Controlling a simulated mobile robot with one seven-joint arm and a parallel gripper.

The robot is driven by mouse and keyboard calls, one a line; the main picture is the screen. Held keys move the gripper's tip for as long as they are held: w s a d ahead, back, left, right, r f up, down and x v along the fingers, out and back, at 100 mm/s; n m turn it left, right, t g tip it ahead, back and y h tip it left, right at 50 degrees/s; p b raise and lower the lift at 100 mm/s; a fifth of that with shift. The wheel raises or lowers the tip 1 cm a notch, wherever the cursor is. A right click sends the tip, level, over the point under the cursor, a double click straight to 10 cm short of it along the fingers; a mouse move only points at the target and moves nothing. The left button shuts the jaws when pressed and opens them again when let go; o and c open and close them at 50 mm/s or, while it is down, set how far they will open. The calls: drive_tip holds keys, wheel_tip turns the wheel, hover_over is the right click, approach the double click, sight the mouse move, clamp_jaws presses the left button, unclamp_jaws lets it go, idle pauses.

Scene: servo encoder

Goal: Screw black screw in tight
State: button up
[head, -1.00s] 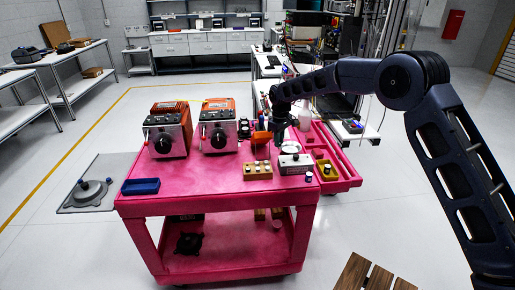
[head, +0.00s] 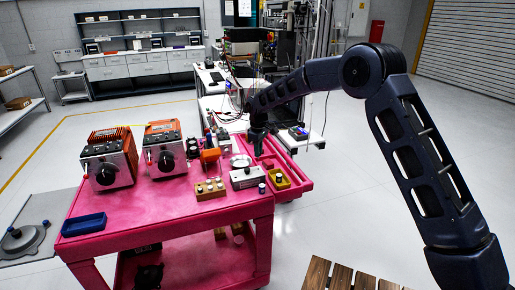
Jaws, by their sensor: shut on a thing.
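My gripper (head: 257,147) points down over the right end of the pink cart (head: 190,228), behind the yellow bin (head: 280,183). It is small and dark in the head view. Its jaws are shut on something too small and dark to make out. I cannot pick out the black screw with certainty. A wooden block (head: 210,190) with several small round-topped pieces stands near the cart's front edge. A light grey box (head: 245,180) with dark markings stands to its right.
Two orange-and-silver machines (head: 108,160) with black knobs stand at the left of the cart. A blue tray (head: 83,225) lies at the front left corner. A pale round dish (head: 240,161) and an orange bin (head: 210,157) stand behind the block. The cart's front middle is clear.

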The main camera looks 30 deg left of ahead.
drive_tip(key=shift+f, duration=2.5)
drive_tip(key=shift+f, duration=0.95)
drive_tip(key=shift+o, duration=1.2)
clamp_jaws()
drive_tip(key=m, duration=1.4)
drive_tip(key=shift+m, duration=0.4)
drive_tip(key=m, duration=1.2)
drive_tip(key=shift+m, duration=0.4)
